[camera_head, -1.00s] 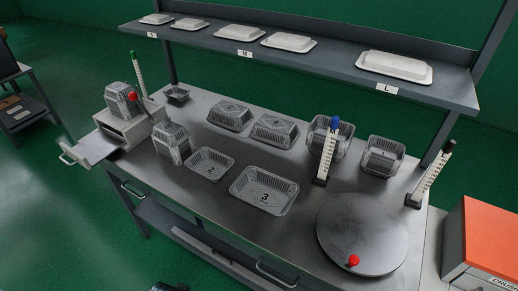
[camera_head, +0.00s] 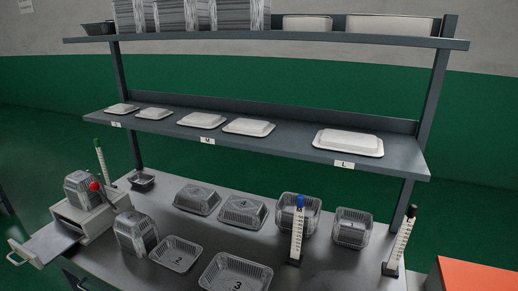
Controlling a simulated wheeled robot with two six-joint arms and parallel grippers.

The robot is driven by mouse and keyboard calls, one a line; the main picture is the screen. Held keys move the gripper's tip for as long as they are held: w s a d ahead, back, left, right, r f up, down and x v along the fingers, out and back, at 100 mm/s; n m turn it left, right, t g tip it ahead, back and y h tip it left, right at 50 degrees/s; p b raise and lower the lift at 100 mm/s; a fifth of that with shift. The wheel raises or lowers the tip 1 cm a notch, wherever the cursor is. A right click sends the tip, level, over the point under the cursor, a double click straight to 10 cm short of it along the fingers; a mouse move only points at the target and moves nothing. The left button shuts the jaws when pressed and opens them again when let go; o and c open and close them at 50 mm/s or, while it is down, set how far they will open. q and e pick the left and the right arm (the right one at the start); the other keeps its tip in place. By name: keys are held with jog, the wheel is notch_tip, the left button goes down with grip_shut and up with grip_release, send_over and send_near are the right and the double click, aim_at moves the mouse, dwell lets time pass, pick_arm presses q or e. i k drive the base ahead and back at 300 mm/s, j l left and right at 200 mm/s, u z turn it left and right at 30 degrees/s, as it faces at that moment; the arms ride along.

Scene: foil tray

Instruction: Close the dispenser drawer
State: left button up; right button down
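Neither of my grippers is in the head view.
An orange-topped box (camera_head: 465,272) is at lower right.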

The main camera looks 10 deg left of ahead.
aim_at(45, 247)
jog(key=u, duration=1.85)
